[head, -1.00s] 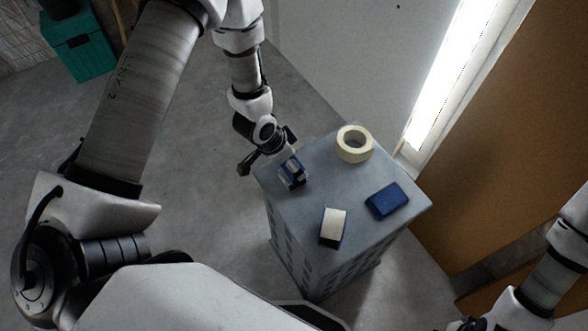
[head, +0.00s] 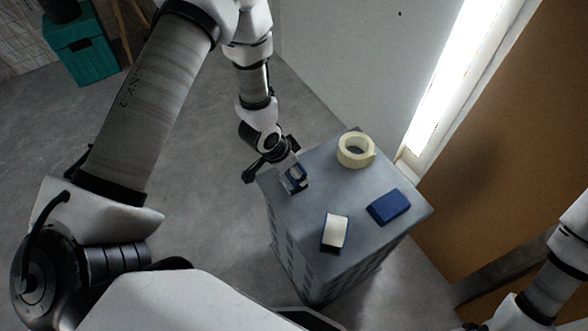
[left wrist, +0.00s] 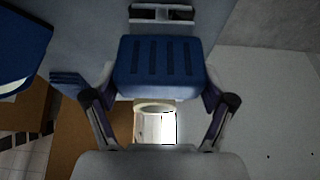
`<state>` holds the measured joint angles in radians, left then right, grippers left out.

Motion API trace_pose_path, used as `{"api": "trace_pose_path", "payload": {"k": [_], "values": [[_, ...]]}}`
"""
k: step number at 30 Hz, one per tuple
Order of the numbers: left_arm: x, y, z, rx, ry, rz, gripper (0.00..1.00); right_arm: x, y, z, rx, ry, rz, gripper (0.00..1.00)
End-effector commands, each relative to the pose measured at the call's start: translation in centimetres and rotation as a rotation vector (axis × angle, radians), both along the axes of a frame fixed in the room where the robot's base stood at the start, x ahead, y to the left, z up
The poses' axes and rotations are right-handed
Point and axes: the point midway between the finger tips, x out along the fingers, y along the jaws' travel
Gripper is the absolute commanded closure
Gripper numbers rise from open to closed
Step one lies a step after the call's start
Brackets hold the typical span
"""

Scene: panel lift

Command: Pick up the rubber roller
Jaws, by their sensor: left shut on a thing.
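A small blue thing (head: 293,182), which I take for the rubber roller, is at the crate's left corner, under my left gripper (head: 291,172). In the left wrist view it is a blue ribbed block (left wrist: 158,66) between the two fingers. My left gripper (left wrist: 160,100) is shut on it. I cannot tell whether it still touches the crate top. A rolling part is not clearly visible. My right arm enters at the lower right of the head view, but its gripper is out of view.
On the grey crate (head: 300,215) stand a cream tape roll (head: 356,150) at the back, a plain blue block (head: 389,207) at the right and a white-topped blue block (head: 335,231) at the front. A pale wall with a bright strip is behind. A teal box (head: 81,48) stands far left.

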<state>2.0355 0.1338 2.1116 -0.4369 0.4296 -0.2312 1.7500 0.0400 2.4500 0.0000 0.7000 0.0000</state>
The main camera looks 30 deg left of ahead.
Motion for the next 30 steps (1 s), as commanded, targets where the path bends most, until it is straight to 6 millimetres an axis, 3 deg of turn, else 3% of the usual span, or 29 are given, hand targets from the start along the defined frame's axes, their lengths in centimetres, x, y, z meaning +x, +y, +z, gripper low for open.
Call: {"api": "trace_pose_path", "payload": {"k": [7,14,19,21,22,30], "values": [[0.0,0.0,3.2,-0.001,-0.004,0.002,0.63,0.0,0.0,-0.2,0.000,0.000,0.000,0.60],[-5.5,1.4,3.3,-0.005,0.004,0.006,0.63,0.0,0.0,-1.0,0.000,0.000,0.000,0.60],[-10.8,2.7,4.1,-0.009,0.006,0.011,0.63,0.0,0.0,-0.5,0.000,0.000,0.000,0.60],[-12.5,3.2,5.4,-0.005,0.010,0.007,0.63,0.0,0.0,2.7,0.000,0.001,0.000,0.60],[-13.2,3.4,5.4,-0.004,0.009,0.007,0.63,0.0,0.0,3.4,0.000,0.000,0.000,0.60],[-15.4,4.1,4.7,0.001,0.001,0.000,0.63,0.0,0.0,5.5,0.000,0.000,0.000,0.60]]}}
